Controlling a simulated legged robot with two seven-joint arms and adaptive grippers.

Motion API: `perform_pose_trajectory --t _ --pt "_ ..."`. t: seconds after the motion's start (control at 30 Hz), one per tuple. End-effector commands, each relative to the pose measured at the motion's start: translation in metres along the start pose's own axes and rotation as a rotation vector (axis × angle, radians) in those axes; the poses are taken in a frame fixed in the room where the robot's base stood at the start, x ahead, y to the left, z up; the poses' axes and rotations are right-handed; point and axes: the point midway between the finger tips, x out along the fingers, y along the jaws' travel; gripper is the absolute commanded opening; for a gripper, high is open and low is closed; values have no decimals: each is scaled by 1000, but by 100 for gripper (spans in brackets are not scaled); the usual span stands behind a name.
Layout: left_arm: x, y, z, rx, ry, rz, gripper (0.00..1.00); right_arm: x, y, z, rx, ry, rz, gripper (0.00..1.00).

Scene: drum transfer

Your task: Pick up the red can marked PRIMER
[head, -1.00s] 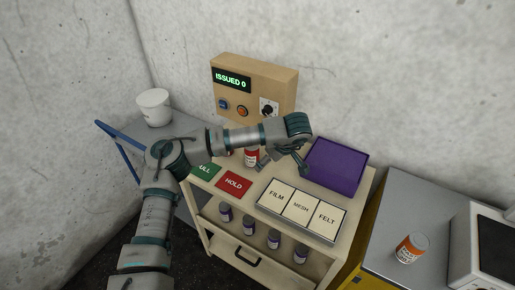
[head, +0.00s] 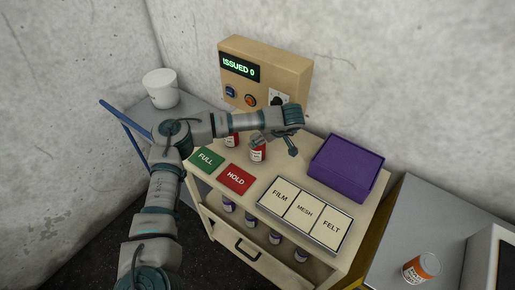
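Two red cans with white labels stand at the back left of the cart top, one (head: 258,155) nearer and one (head: 232,141) partly hidden behind my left arm. Their lettering is too small to read, so I cannot tell which is marked PRIMER. My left gripper (head: 276,145) is open, its fingers spread, just above and to the right of the nearer can. One finger overlaps the top of that can in the picture; I cannot tell if they touch. My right gripper is out of view.
The cart top holds a green FULL card (head: 206,159), a red HOLD card (head: 236,180), a FILM/MESH/FELT tray (head: 268,211) and a purple box (head: 347,168). A control panel (head: 285,76) reading ISSUED 0 stands behind.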

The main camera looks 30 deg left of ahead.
Motion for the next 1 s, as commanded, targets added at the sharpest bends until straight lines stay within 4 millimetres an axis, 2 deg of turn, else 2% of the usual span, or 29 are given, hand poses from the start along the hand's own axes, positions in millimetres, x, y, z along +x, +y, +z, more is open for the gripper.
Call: perform_pose_trajectory --t 0.2,0.5,0.77,0.87,1.0 --pt "15 -2 1 1 1 0 90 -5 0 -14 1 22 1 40" --pt "58 -6 -3 2 0 -1 90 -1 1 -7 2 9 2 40" --pt "61 -6 -4 1 -1 1 90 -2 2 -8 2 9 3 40" --pt "61 -6 -4 1 -1 1 68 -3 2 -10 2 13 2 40" --pt "61 -6 -3 1 0 1 33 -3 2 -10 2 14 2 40"
